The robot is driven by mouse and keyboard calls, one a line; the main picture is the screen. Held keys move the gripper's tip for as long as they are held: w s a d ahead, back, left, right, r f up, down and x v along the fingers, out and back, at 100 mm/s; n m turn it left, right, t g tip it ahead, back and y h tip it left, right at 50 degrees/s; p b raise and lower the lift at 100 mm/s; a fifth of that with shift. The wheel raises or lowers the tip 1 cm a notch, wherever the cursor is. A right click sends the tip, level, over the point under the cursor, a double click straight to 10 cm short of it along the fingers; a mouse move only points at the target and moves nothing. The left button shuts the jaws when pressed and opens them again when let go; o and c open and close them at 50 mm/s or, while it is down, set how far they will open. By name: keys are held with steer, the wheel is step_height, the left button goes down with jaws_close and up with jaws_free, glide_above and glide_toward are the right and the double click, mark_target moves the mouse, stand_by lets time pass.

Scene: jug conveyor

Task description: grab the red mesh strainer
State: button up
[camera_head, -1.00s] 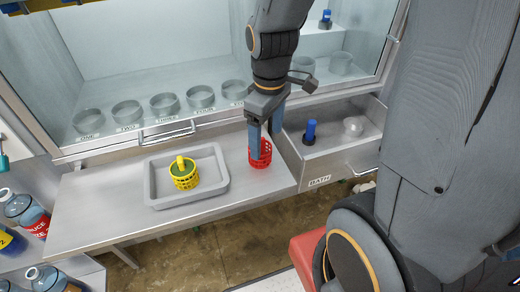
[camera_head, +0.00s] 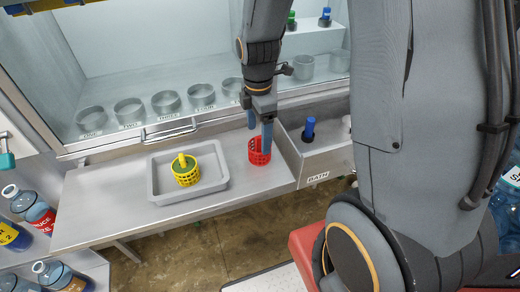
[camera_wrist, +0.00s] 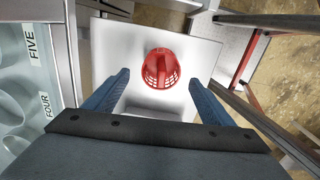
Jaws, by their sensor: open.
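The red mesh strainer (camera_head: 259,151) stands on the metal counter, to the right of the grey tray. It also shows in the wrist view (camera_wrist: 161,68), ahead of the fingertips and roughly centred between them, with a raised red grip across it. My gripper (camera_head: 259,121) has its blue fingers pointing down just above the strainer, and one finger overlaps it in the head view. In the wrist view my gripper (camera_wrist: 159,96) is open, with nothing between the fingers. Whether a finger touches the strainer is hard to tell.
A grey tray (camera_head: 155,188) holds a yellow mesh strainer (camera_head: 187,176). A metal bath (camera_head: 318,162) with a blue-handled item (camera_head: 309,129) adjoins on the right. Labelled round dishes (camera_head: 166,102) line the glass cabinet behind. Bottles (camera_head: 32,207) stand at the left. The counter's left end is clear.

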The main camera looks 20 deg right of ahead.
mark_target(260, 148)
steer(key=shift+s+d+f+p, duration=0.15)
steer(key=shift+f+p, duration=0.3)
steer(key=shift+f, duration=1.6)
steer(key=shift+c, duration=0.3)
steer(key=c, duration=1.2)
steer(key=shift+o, duration=0.2)
steer(key=shift+r, duration=0.15)
